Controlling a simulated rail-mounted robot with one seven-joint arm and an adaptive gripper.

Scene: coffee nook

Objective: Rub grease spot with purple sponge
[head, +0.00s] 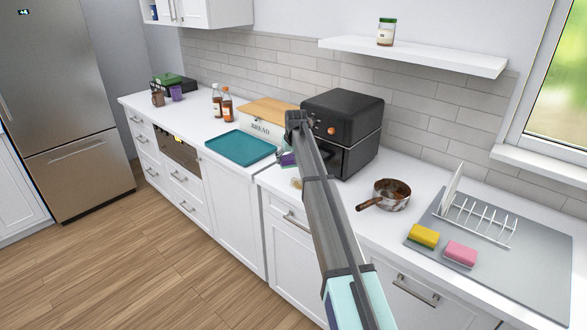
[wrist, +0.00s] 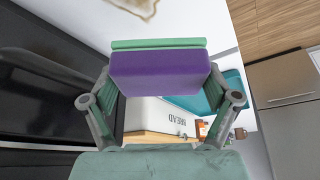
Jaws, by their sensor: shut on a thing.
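The purple sponge (wrist: 160,75) has a green layer along one face. My gripper (wrist: 160,84) is shut on it, with one finger at each side. In the head view the sponge (head: 286,158) shows only as a small purple patch beside my arm, which hides most of the gripper. The grease spot (wrist: 138,7) is a brownish stain on the white counter, cut off by the top edge of the wrist view. In the head view the spot (head: 296,183) is partly hidden by my arm. The sponge appears apart from the spot; its exact height above the counter is unclear.
A black oven-like appliance (head: 354,137) stands right of the sponge, close to my arm. The bread box (head: 262,129) is behind, the teal tray (head: 240,148) to the left. A pan (head: 391,194), yellow sponge (head: 424,236) and pink sponge (head: 460,253) are to the right.

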